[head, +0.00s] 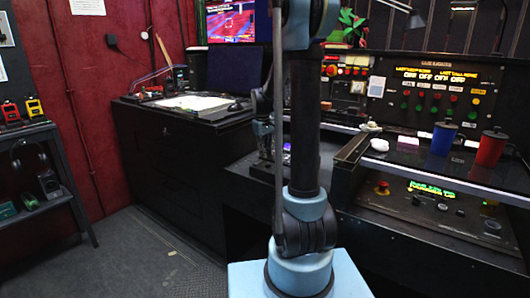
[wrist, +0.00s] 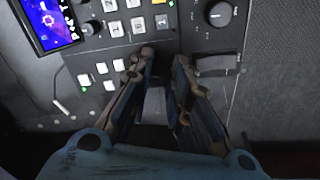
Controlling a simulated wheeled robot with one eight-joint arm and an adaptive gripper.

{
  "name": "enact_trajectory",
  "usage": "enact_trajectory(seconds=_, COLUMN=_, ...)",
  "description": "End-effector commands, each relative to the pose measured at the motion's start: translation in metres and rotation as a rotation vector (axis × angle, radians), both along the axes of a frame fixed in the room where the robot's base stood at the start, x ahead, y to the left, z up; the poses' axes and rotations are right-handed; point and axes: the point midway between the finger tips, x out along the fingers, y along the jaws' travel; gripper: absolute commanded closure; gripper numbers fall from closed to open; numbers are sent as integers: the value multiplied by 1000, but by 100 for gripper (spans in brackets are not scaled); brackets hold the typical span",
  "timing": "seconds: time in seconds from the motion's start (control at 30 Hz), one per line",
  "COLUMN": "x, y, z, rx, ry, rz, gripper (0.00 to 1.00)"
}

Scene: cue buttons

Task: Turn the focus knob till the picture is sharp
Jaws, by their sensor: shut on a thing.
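In the wrist view my gripper (wrist: 164,57) reaches down to a dark control panel. Its fingers are shut on a dark knob, which is mostly hidden between the fingertips; I cannot read a label on it. A small screen (wrist: 48,20) at the upper left shows a blue and purple picture with bright marks. It is partly cut off and too small to judge its sharpness.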

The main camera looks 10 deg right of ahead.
Motion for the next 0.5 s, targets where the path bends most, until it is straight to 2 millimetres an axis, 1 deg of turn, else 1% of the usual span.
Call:
enact_trajectory(seconds=0.17, x=1, y=0, z=0, rx=-1, ry=-1, rz=1, gripper=100)
enact_trajectory(seconds=0.2, x=1, y=0, z=0, rx=0, ry=-2, rz=1, gripper=78)
enact_trajectory(seconds=0.27, x=1, y=0, z=0, rx=-1, ry=-1, rz=1, gripper=64)
enact_trajectory(seconds=0.3, x=1, y=0, z=0, rx=-1, ry=-1, rz=2, gripper=60)
enact_trajectory(seconds=0.5, x=1, y=0, z=0, rx=0, ry=-1, rz=2, gripper=60)
